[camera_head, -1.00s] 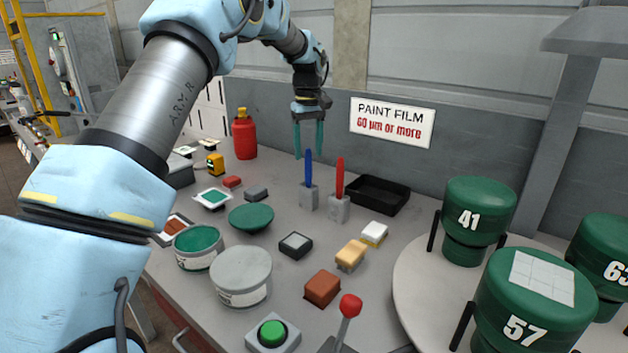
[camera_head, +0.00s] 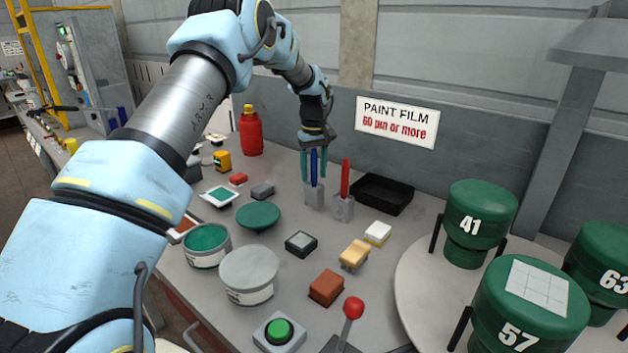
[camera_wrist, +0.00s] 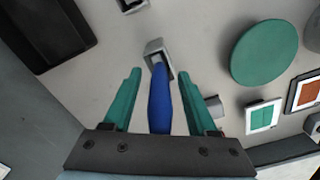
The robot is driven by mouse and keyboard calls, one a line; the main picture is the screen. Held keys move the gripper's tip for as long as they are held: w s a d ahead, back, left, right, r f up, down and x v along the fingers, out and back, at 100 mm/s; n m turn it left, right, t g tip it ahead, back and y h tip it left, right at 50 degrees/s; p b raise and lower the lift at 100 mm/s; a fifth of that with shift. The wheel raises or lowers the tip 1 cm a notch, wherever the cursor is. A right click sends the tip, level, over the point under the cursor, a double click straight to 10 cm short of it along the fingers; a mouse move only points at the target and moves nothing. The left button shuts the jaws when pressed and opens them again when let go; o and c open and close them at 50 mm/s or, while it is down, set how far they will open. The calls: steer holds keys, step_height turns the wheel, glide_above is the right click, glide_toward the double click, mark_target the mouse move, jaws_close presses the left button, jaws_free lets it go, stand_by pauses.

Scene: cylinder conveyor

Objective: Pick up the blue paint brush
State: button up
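The blue paint brush (camera_head: 314,166) stands upright in a grey block holder (camera_head: 314,195) on the table. My gripper (camera_head: 314,165) has come down over it from above, with a teal finger on each side of the blue handle. In the wrist view the blue brush (camera_wrist: 160,98) lies between the two teal fingers of my gripper (camera_wrist: 162,100). Gaps show on both sides, so the fingers are open and do not touch it. The brush's lower end is hidden in the holder (camera_wrist: 158,52).
A red brush (camera_head: 345,178) stands in a similar holder just to the right. A black tray (camera_head: 382,194) lies behind it. A green disc (camera_head: 258,215), paint cans and small blocks fill the front. A red bottle (camera_head: 251,131) stands at the back left.

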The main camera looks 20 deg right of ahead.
jaws_close()
steer(key=shift+r, duration=0.15)
stand_by(0.4)
step_height(320, 180, up, 10)
steer(key=b, duration=0.3)
